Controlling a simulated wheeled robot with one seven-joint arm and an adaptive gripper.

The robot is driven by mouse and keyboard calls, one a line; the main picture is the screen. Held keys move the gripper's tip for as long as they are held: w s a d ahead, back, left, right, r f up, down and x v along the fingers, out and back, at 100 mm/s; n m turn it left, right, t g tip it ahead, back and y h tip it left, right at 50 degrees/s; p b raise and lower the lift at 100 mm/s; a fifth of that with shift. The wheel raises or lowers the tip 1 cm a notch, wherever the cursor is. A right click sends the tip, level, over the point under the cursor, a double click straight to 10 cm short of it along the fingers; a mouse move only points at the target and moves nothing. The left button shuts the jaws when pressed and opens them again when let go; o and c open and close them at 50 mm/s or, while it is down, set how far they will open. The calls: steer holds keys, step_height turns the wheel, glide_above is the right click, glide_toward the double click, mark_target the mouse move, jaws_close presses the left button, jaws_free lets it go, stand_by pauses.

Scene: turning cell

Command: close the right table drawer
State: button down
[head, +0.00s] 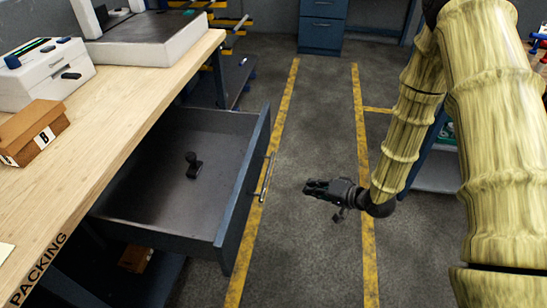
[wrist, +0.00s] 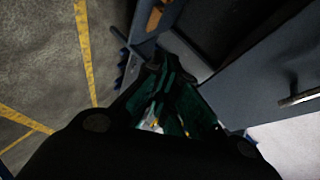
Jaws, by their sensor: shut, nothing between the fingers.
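The drawer (head: 165,205) under the packing table stands pulled far out, with a dark interior and a blue-grey front. Its metal bar handle (head: 267,178) is on the outer face. A small black object (head: 193,165) lies inside the drawer. My gripper (head: 308,187) is shut and empty, over the floor to the right of the handle. It points left at the drawer front and is apart from it. In the wrist view, a blue-grey panel with a bar handle (wrist: 300,98) shows at the right; I cannot tell surely that it is this drawer.
The wooden packing table (head: 120,105) holds a brown box (head: 32,130) marked B, a white case (head: 45,73) and a white-edged machine (head: 145,38). The grey floor between the yellow lines (head: 364,200) is clear. A blue cabinet (head: 321,25) stands at the back.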

steer(key=w+r+y+b, duration=0.4)
steer(key=r+y+b, duration=0.1)
steer(key=r, duration=0.2)
steer(key=n+g+y+b, duration=0.2)
steer(key=g+y+b, duration=0.1)
steer(key=g, duration=0.1)
glide_toward(264, 143)
steer(key=b+x, duration=0.2)
steer(key=x, duration=0.3)
steer(key=shift+s+a, duration=0.1)
steer(key=shift+a, duration=0.2)
steer(key=shift+w+a, duration=0.2)
steer(key=shift+a, duration=0.5)
steer(key=shift+r, duration=0.1)
